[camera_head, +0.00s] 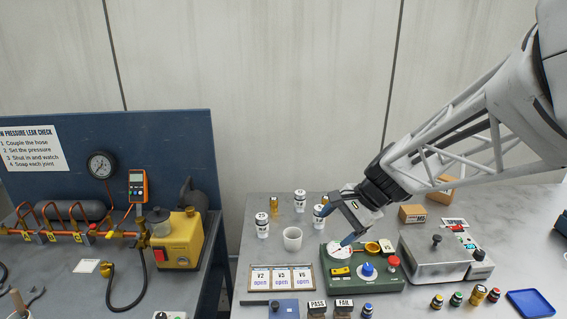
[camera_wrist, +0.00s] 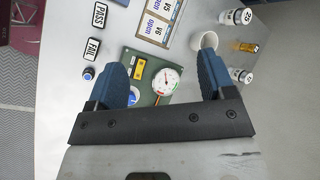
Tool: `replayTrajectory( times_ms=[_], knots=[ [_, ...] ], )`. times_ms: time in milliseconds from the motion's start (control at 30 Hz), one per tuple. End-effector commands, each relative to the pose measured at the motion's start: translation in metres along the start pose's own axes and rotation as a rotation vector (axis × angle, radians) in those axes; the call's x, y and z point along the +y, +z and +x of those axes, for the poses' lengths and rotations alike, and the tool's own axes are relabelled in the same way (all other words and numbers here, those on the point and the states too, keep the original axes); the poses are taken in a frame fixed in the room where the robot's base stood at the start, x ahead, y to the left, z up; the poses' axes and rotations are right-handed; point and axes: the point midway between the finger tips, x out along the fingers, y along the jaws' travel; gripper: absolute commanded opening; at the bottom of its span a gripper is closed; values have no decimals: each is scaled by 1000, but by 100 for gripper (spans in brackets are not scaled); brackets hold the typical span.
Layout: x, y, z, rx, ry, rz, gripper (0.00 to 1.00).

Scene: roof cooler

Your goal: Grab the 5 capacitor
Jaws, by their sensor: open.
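Several white cylinders with dark printed labels, which look like the capacitors, stand at the back left of the grey bench: one at the left (camera_head: 262,230), one at the back (camera_head: 299,204) and one partly behind my gripper (camera_head: 318,224). Small gold cylinders (camera_head: 274,204) stand among them. The labels are too small to tell which one reads 5. My gripper (camera_head: 339,226) is open and empty, above the green tester (camera_head: 375,281) with its dial. In the wrist view, two white cylinders (camera_wrist: 228,17) and a gold one (camera_wrist: 244,46) lie beyond the right finger.
A white cup (camera_head: 292,240) stands in front of the white cylinders. A card rack (camera_head: 281,279), PASS and FAIL blocks (camera_head: 317,308), a grey box (camera_head: 440,262), small coloured cylinders (camera_head: 456,299) and a blue tray (camera_head: 530,304) occupy the bench. A cardboard box (camera_head: 413,215) stands behind.

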Motion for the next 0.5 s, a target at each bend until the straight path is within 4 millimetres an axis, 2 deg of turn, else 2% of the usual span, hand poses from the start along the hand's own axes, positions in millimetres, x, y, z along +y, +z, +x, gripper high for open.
replayTrajectory(
  times_ms=[200,500],
  knots=[
    [-33,-48,21,-91,-104,226,76],
    [-71,-123,50,-217,-250,540,76]
  ],
)
